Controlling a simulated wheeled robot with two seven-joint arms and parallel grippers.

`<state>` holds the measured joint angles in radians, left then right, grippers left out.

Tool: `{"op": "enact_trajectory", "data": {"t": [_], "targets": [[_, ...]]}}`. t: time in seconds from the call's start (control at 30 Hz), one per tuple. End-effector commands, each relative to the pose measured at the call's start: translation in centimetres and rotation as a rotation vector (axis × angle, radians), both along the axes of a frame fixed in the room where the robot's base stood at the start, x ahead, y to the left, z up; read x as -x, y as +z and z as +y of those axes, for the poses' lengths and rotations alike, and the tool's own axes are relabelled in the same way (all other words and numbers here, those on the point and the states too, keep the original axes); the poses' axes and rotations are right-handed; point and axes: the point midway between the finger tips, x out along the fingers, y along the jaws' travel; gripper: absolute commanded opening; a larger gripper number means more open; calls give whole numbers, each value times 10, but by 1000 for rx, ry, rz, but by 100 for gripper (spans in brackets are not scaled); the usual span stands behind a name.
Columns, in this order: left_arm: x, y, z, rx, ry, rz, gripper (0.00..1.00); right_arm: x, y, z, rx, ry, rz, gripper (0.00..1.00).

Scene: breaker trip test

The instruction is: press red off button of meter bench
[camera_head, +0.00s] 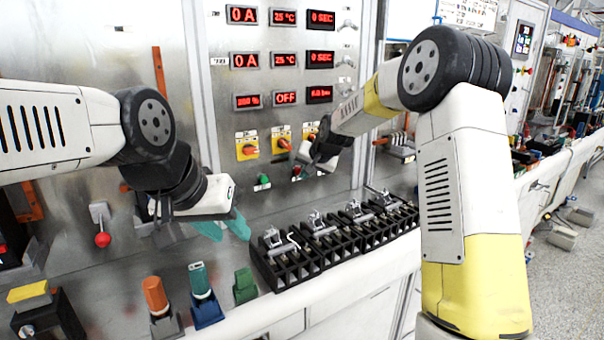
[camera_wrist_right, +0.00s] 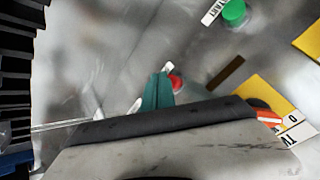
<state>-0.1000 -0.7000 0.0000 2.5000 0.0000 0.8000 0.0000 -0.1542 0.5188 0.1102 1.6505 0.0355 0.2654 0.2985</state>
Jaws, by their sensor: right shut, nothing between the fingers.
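The red off button (camera_wrist_right: 176,83) shows in the right wrist view as a small red cap on the metal panel, partly hidden behind the teal fingertips. My right gripper (camera_wrist_right: 158,91) is shut and empty, with its tips right beside the button in that view; I cannot tell whether they touch it. In the head view my right gripper (camera_head: 299,170) is at the meter bench panel (camera_head: 335,200), right of the green button (camera_head: 263,180). The green button also shows in the wrist view (camera_wrist_right: 234,12). My left gripper (camera_head: 228,228) looks open and empty, in front of the panel's lower left.
Yellow rotary switches (camera_head: 247,147) sit above the buttons, below red digital displays (camera_head: 285,58). A row of black breaker holders (camera_head: 300,262) stands on the ledge. Orange, blue and green plugs (camera_head: 154,295) stand below my left gripper. A red-knobbed lever (camera_head: 102,239) is at left.

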Motion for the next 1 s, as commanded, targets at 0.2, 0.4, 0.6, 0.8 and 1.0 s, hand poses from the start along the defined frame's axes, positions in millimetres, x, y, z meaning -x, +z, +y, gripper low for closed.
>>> {"op": "enact_trajectory", "data": {"t": [0.2, 0.4, 0.6, 0.8, 1.0], "targets": [[0, 0, 0, 0, 0, 0, 36, 9, 0, -5, -1, -1, 0, 0], [0, 0, 0, 0, 0, 0, 36, 9, 0, -5, 0, 0, 0, 0], [0, 0, 0, 0, 0, 0, 36, 14, 1, -10, -1, -1, -1, 0], [0, 0, 0, 0, 0, 0, 36, 31, 0, -21, 0, -1, 1, 0], [0, 0, 0, 0, 0, 0, 36, 46, 0, -31, -1, -1, 1, 0]]}}
